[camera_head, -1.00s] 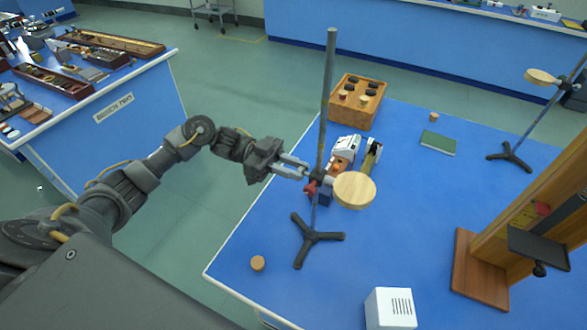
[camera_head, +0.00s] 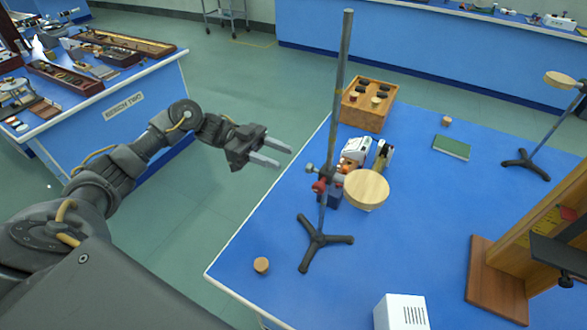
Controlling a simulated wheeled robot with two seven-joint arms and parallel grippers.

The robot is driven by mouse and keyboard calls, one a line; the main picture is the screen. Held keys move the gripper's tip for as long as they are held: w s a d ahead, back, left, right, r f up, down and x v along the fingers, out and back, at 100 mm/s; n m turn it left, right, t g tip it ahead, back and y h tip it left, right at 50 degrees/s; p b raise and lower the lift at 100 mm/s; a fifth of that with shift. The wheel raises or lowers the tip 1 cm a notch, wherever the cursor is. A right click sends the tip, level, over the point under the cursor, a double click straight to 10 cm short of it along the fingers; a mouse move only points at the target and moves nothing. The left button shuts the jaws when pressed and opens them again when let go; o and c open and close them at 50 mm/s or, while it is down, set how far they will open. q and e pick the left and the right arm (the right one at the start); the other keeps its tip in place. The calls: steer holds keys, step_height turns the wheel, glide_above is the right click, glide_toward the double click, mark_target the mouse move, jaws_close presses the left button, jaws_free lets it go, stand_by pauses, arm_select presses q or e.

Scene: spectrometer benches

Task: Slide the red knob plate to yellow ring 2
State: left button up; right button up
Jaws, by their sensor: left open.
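The red knob plate (camera_head: 366,189) is a round pale wooden disc, clamped on an upright grey rod (camera_head: 340,100) with a black three-legged foot (camera_head: 320,240). Its red knob (camera_head: 319,186) sits at the clamp, left of the rod. I cannot make out any yellow ring on this rod. My left gripper (camera_head: 287,157) is open and empty, to the left of the rod and clear of the knob in the picture. My right gripper is out of view.
A wooden box (camera_head: 367,105), a white device (camera_head: 356,149) and a green book (camera_head: 452,147) lie behind the stand. A second stand (camera_head: 525,162) with a round plate is at right. A wooden frame (camera_head: 495,275), white box (camera_head: 401,312) and cork (camera_head: 261,265) are nearer.

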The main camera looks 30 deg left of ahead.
arm_select(q)
steer(key=shift+a+b, duration=0.7)
steer(key=shift+a, duration=1.1)
